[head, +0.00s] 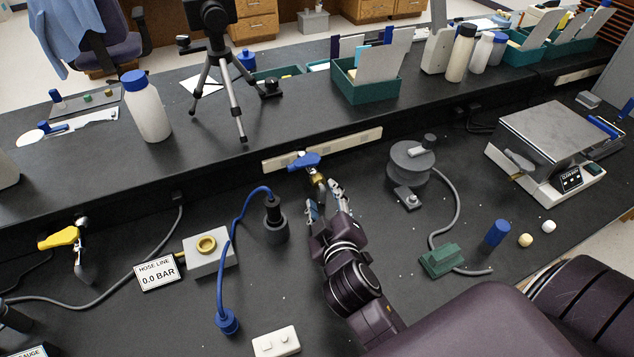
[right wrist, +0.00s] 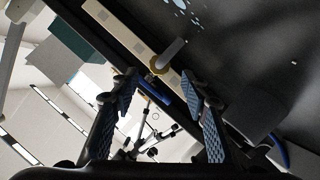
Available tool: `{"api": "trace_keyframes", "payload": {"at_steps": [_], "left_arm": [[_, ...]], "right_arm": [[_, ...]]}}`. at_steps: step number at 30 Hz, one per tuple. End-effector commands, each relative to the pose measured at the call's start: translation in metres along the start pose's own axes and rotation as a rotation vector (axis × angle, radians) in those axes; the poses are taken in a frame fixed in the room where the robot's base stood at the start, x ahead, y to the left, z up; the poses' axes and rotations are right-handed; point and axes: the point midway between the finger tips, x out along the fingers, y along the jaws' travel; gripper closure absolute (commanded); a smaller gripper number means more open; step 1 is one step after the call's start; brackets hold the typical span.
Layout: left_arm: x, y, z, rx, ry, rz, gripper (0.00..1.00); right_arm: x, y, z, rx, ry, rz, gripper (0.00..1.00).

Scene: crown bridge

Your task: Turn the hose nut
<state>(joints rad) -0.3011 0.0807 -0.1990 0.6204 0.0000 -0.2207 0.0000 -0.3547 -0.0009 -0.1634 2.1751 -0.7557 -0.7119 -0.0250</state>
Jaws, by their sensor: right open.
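A brass-coloured nut-like ring (right wrist: 157,66) sits on a pale spout or stem in the right wrist view, with a blue lever (right wrist: 162,93) beside it. In the head view the blue lever (head: 304,161) is on a tap at the bench's back wall. My right gripper (head: 326,197) is open just in front of this tap. In the right wrist view its two fingers (right wrist: 160,84) stand apart on either side of the blue lever and ring, with nothing clamped; contact is not clear. My left gripper is not in view.
A blue hose (head: 232,250) runs from a dark fitting (head: 275,222) to a blue end piece (head: 228,322). A grey block with a yellow ring (head: 206,244) lies left, beside the "0.0 BAR" display (head: 158,272). A grey round device (head: 408,165) stands right of my gripper.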

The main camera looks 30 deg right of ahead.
Motion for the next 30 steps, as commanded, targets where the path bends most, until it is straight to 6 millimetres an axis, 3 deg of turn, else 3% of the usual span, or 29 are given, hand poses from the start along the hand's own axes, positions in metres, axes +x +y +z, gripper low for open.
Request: {"api": "trace_keyframes", "payload": {"at_steps": [15, 26, 30], "left_arm": [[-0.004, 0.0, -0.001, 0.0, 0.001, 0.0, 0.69], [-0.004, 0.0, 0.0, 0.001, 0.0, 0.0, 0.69], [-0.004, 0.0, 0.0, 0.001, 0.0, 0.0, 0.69]], "right_arm": [[0.069, 0.0, 0.0, -0.002, 0.002, 0.001, 0.58], [0.077, 0.0, 0.0, 0.0, 0.001, 0.0, 0.58], [0.077, 0.0, 0.0, 0.0, 0.001, 0.0, 0.7]]}}
